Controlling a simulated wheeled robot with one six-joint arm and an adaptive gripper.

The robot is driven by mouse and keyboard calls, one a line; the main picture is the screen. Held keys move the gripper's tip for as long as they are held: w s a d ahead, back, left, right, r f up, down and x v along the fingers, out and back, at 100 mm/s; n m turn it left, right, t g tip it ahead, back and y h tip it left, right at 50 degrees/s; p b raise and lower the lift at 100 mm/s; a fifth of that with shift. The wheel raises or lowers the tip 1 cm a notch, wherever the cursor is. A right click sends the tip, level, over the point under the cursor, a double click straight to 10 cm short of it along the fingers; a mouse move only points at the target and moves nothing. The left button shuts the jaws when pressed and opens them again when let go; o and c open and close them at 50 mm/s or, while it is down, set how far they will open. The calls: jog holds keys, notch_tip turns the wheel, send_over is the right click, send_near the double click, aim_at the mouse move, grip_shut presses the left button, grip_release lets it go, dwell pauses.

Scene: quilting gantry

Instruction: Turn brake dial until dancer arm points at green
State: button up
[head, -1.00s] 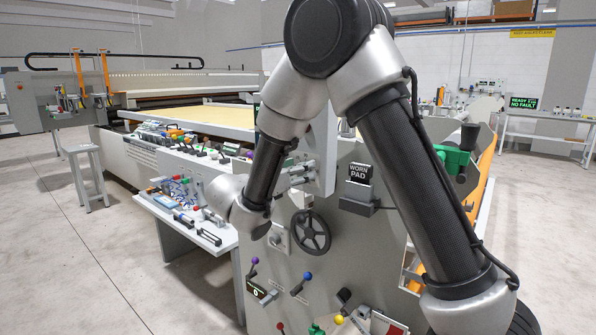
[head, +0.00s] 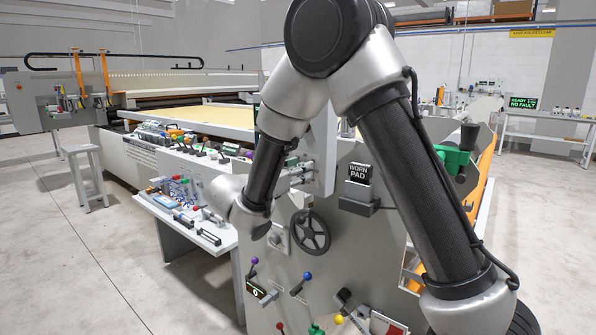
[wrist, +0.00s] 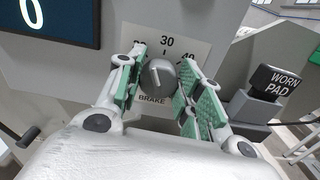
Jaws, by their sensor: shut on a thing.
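The brake dial (wrist: 158,76) is a small grey knob on a white scale plate marked BRAKE in the wrist view. The number 30 stands just above it, and numbers on both sides are partly covered by my fingers. My gripper (wrist: 162,70) has its green-padded fingers on either side of the knob and is shut on it. In the head view my arm hides the dial and most of my gripper. I cannot make out the dancer arm or its green mark for certain in either view.
A dark display (wrist: 50,18) reading 0 is left of the dial in the wrist view. A WORN PAD block (head: 359,174) sticks out to its right. A black handwheel (head: 311,232) and several coloured-knob levers are lower on the panel. Open floor lies at the left.

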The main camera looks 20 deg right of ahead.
jog(key=shift+s+m, duration=0.1)
jog(key=shift+m, duration=2.4)
jog(key=o, duration=1)
jog(key=shift+o, duration=0.2)
jog(key=v, duration=1.2)
